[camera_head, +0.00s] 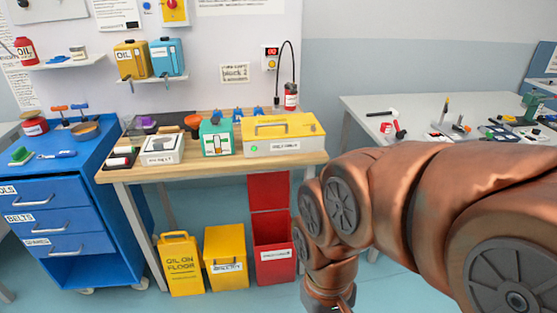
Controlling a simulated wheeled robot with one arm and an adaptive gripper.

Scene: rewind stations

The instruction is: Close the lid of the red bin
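The red bin (274,268) stands on the floor under the front edge of the wooden workbench, right of a yellow bin. It has a white label on its front. Its red lid (268,191) stands upright at the back of the bin, so the bin is open. The lid's upper edge is close under the bench top. My arm comes in from the right, and its wrist points down just right of the red bin. The picture's bottom edge cuts off the end of my arm, so my gripper's fingers do not show.
A yellow bin (227,258) and a yellow floor sign (180,266) stand left of the red bin. The workbench (222,168) overhangs them, with a yellow toolbox (284,134) on top. A blue drawer cabinet (57,217) is at left, a white table (361,134) at right.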

